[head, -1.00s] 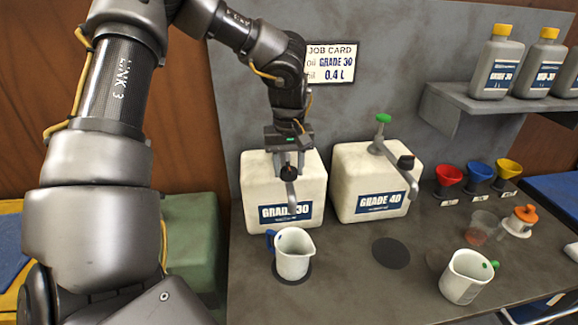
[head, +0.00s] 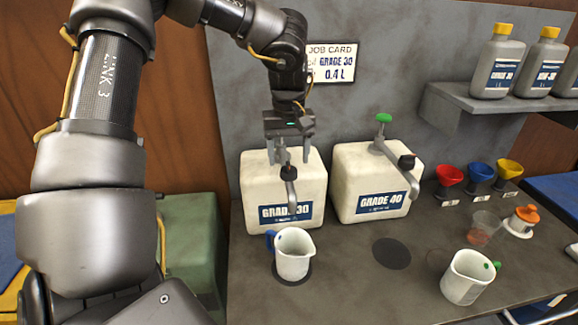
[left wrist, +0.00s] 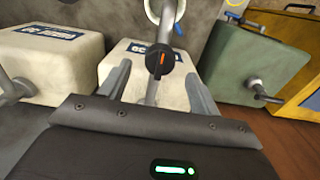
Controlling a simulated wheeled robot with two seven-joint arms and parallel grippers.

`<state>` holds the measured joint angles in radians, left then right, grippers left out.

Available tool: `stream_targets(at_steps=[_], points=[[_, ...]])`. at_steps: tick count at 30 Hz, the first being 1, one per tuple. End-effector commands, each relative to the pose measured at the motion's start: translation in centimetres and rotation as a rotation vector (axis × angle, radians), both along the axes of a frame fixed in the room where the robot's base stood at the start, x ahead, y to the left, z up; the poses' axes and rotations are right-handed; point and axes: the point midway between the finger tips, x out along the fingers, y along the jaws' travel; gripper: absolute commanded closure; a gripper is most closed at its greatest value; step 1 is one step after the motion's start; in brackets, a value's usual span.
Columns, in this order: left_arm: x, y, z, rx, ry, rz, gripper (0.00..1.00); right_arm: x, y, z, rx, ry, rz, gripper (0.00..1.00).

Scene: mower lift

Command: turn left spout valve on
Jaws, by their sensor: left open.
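The left container, a white cube-shaped jug labelled GRADE 30 (head: 255,180), stands at the back of the bench. Its grey spout (head: 291,195) points down at the front and carries a black valve knob (head: 288,172). In the left wrist view the knob (left wrist: 160,60) shows an orange mark and sits between the finger lines, beyond the tips. My left gripper (head: 290,158) is open and empty, just above and behind the knob; contact cannot be told. A white measuring jug (head: 293,262) with a blue handle stands below the spout. My right gripper is out of view.
A second jug (head: 464,280), a clear cup (head: 484,228) and coloured funnels (head: 479,174) are on the right. A dark round mat (head: 391,253) lies bare. A shelf (head: 470,97) holds bottles.

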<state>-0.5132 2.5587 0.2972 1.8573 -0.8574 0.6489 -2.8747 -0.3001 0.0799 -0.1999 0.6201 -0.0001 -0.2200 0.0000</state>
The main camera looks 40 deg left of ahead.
Motion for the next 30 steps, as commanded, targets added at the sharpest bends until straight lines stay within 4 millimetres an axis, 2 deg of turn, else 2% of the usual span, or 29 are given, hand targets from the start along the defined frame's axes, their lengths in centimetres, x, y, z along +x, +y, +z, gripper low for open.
stream_targets(at_steps=[6,12,30], points=[[0.1,0.0,4.4,-0.001,-0.004,0.001,0.37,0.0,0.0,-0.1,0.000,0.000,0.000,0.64],[0.0,-0.1,6.8,-0.001,-0.001,0.001,0.37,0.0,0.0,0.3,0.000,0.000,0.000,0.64],[0.0,0.0,7.2,-0.001,-0.001,0.003,0.37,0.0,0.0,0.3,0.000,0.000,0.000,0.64]])
